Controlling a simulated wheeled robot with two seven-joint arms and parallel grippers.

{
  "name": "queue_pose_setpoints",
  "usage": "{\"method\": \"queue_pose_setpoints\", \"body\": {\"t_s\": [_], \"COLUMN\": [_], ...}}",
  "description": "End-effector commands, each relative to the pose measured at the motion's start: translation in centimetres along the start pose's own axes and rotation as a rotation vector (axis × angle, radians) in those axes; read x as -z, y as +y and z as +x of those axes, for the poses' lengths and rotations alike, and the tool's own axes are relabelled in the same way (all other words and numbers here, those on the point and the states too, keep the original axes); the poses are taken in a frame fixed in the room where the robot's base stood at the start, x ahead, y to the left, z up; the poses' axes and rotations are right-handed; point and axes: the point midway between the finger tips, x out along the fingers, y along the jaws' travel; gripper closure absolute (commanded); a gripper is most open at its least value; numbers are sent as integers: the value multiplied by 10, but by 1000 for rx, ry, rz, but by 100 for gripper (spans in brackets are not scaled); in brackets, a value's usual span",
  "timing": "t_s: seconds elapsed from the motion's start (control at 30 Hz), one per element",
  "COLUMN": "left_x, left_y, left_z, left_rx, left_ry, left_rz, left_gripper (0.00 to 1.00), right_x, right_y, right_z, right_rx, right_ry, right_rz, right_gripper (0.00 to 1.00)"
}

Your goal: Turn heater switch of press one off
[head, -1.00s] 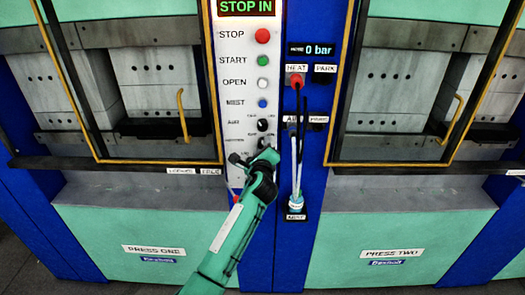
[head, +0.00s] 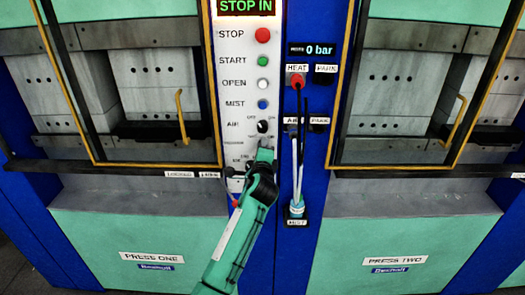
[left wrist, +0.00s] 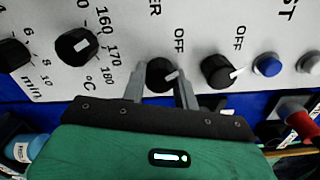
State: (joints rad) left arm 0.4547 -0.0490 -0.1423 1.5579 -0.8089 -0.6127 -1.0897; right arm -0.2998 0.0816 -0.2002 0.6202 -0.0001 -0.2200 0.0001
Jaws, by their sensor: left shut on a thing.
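The control panel (head: 233,115) of press one stands in the middle of the head view. My left gripper (left wrist: 160,80) is shut on the black heater switch (left wrist: 160,68), one finger on each side of the knob. The knob's white mark points right and slightly up in the left wrist view, with an "OFF" label above it. In the head view my left gripper (head: 264,155) covers the heater switch, below the air switch (head: 262,127). My right gripper is not in view.
A neighbouring black knob (left wrist: 220,70) is close beside the gripper. A temperature dial (left wrist: 76,46) is on the other side. Red, green, white and blue buttons line the panel above. A red plug (head: 296,81) and hanging hoses (head: 299,150) are just right of the arm.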

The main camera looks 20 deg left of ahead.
Motion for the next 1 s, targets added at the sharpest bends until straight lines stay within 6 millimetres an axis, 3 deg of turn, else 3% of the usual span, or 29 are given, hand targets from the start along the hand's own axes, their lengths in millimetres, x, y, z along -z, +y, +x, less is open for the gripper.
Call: {"method": "queue_pose_setpoints", "body": {"t_s": [0.3, 0.33, 0.4, 0.43, 0.77, 1.0], "left_x": [0, 0, 0, 0, 0, 1], "left_y": [1, 1, 1, 1, 1, 3], "left_z": [0, 0, 0, 0, -2, -31], "left_rx": [-2, -2, -2, -2, -1, -1], "left_ry": [0, 0, 0, 0, 0, 1], "left_rz": [-3, -3, -3, -2, -1, -2], "left_gripper": [93, 64, 51, 48, 48, 48], "right_x": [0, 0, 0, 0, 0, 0], "right_y": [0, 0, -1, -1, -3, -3], "right_z": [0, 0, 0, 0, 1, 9], "right_rx": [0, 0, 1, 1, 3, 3], "right_ry": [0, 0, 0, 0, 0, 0], "right_rz": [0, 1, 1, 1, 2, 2], "right_gripper": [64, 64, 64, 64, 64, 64]}}
